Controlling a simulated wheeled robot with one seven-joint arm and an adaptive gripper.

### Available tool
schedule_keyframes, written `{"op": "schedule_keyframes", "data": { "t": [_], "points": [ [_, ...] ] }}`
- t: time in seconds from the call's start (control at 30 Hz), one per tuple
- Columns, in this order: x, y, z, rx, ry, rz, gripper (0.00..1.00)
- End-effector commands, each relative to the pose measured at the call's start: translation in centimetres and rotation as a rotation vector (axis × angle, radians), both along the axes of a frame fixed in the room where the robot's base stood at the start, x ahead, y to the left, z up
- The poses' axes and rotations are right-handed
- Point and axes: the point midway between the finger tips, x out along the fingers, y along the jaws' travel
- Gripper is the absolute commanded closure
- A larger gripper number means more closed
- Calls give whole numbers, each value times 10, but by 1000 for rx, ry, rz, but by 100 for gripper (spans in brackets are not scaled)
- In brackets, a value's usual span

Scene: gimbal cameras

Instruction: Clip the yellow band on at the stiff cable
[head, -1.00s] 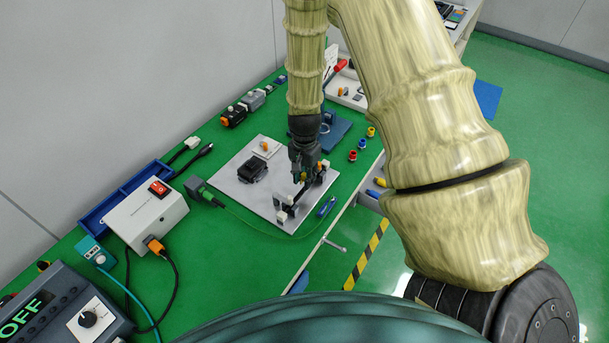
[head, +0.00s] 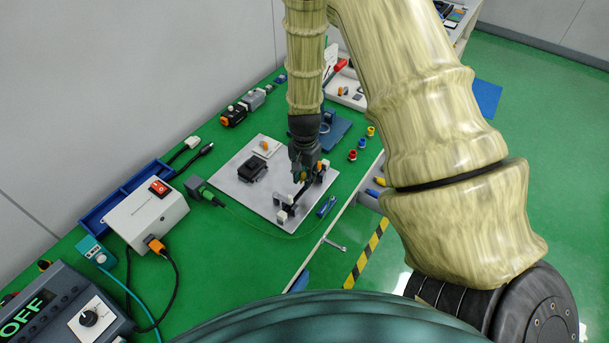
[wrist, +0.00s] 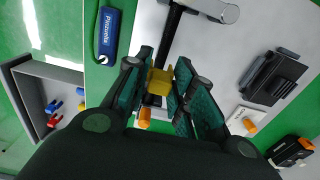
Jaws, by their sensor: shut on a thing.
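The yellow band (wrist: 158,81) is between the fingers of my gripper (wrist: 163,78) in the wrist view, and my gripper is shut on it. The black stiff cable (wrist: 171,38) runs from the top of the wrist view down to the band and passes behind or through it; I cannot tell whether the band is around it. In the head view my gripper (head: 303,174) is low over the right part of the grey plate, at the stiff cable (head: 298,197). The fingers hide much of the band there.
The cable runs between holders on the grey plate (head: 249,198). A black box (head: 252,169) stands on the plate. A blue tagged item (wrist: 109,36) lies beside the plate. An orange part (wrist: 144,118) sits close to the fingers.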

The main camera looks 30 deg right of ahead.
Motion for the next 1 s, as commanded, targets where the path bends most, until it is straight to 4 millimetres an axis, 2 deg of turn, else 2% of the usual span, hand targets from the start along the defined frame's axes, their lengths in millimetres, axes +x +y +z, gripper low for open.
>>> {"op": "schedule_keyframes", "data": {
  "t": [1.0],
  "points": [
    [0,0,-18,0,0,-1,98]
  ]
}}
